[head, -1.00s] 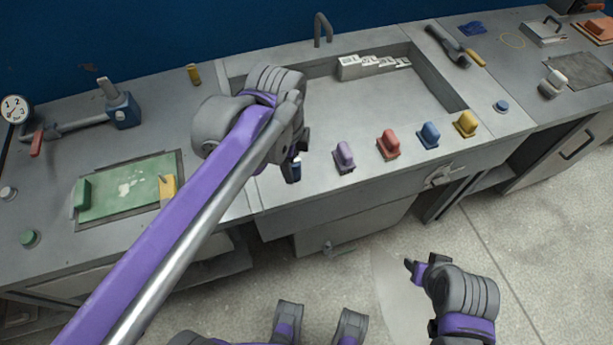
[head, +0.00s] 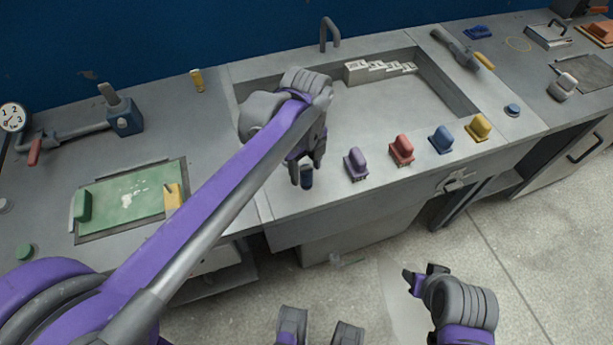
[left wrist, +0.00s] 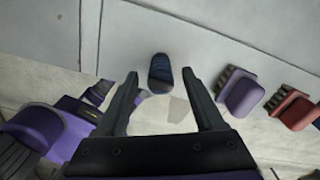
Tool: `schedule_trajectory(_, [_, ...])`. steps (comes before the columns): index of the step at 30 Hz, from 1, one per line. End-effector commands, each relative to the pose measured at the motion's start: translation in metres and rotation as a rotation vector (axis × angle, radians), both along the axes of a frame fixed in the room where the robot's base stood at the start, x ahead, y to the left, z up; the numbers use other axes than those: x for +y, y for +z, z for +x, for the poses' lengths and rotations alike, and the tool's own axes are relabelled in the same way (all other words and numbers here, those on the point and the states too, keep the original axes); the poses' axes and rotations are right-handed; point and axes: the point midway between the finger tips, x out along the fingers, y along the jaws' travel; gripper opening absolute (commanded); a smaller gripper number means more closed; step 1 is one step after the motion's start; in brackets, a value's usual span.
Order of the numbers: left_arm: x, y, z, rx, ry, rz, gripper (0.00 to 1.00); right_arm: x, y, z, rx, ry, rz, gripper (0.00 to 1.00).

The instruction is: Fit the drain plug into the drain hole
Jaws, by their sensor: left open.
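A small dark blue cylinder (head: 307,182), which looks like the drain plug, stands on the sink's front ledge. It also shows in the left wrist view (left wrist: 161,72), between and just beyond the fingertips. My left gripper (head: 306,166) is open over it, with its fingers pointing down and nothing clamped. The same gripper shows at the bottom of the left wrist view (left wrist: 160,85). My right gripper (head: 421,276) is open and empty, low over the floor. The sink basin (head: 385,95) lies behind the ledge; I see no drain hole, and my left arm hides part of the basin.
Purple (head: 356,164), red (head: 401,150), blue (head: 442,139) and yellow (head: 479,127) handled blocks line the ledge to the right. A tap (head: 329,32) stands behind the sink. White stepped blocks (head: 378,68) sit at the basin's back. A green panel (head: 130,200) lies left.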

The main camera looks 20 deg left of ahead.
Motion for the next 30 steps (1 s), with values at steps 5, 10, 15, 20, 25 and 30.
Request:
schedule_trajectory(5, [-0.001,-0.026,0.001,0.000,0.000,0.000,0.70,0.000,-0.004,0.000,0.001,0.000,0.000,0.50])
schedule_trajectory(10, [-0.001,-0.032,0.000,0.000,0.001,0.000,0.70,0.000,-0.005,0.000,0.001,0.000,0.000,0.50])
schedule_trajectory(15, [-0.001,-0.031,0.000,0.000,0.001,0.000,0.64,0.000,-0.004,0.000,0.001,0.000,0.000,0.50])
schedule_trajectory(20, [-0.001,-0.031,0.000,0.000,0.001,0.000,0.36,0.000,-0.004,0.000,0.001,0.000,0.000,0.50])
schedule_trajectory(25, [-0.001,-0.031,0.000,0.000,0.001,0.000,0.05,0.000,-0.004,0.000,0.001,0.000,0.000,0.50])
schedule_trajectory(30, [-0.001,-0.031,0.000,0.000,0.001,0.000,0.00,0.000,-0.004,0.000,0.001,0.000,0.000,0.50])
